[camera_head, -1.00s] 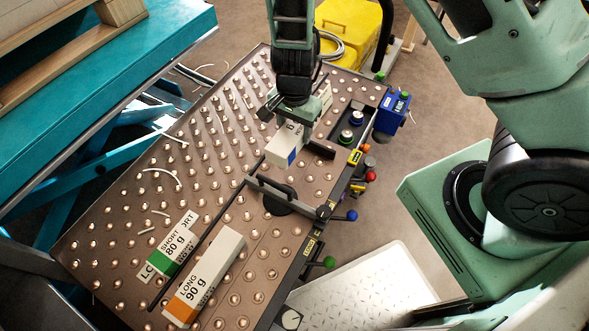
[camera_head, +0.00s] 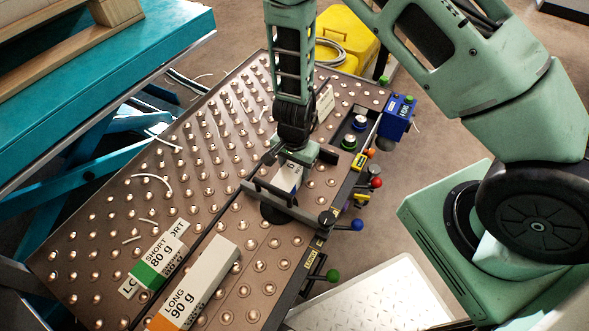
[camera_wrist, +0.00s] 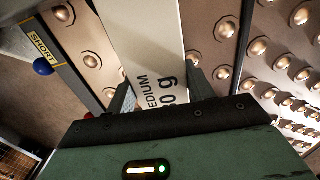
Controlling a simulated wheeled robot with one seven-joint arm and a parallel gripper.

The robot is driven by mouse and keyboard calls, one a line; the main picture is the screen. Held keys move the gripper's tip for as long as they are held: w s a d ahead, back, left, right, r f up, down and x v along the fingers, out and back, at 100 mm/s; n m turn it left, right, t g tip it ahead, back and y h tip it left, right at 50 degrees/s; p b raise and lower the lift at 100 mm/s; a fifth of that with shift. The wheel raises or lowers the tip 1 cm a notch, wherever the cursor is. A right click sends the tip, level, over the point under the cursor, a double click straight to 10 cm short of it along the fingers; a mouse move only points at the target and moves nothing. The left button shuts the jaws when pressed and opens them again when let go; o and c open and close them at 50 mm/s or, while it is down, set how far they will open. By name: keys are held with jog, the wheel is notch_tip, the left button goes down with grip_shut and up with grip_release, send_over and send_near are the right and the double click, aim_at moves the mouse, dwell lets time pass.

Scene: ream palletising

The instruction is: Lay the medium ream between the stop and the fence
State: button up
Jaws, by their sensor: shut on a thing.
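The medium ream (camera_head: 288,178) is a white block with a blue band on its near end. My gripper (camera_head: 292,165) is shut on it above the ball table. The stop (camera_head: 287,206) is a grey crossbar over a dark disc, close to the ream's near end. I cannot tell whether they touch. The fence (camera_head: 208,237) is a thin dark rail running lengthwise along the table, left of the ream. Height above the balls is unclear.
A green-banded short ream (camera_head: 158,262) and an orange-banded long ream (camera_head: 198,287) lie at the near end of the ball table (camera_head: 110,225). A white block (camera_head: 325,103) stands beyond my gripper. Coloured knobs and a blue box (camera_head: 397,118) line the right edge.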

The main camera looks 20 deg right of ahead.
jog(key=o, duration=1.3)
jog(key=shift+o, duration=0.2)
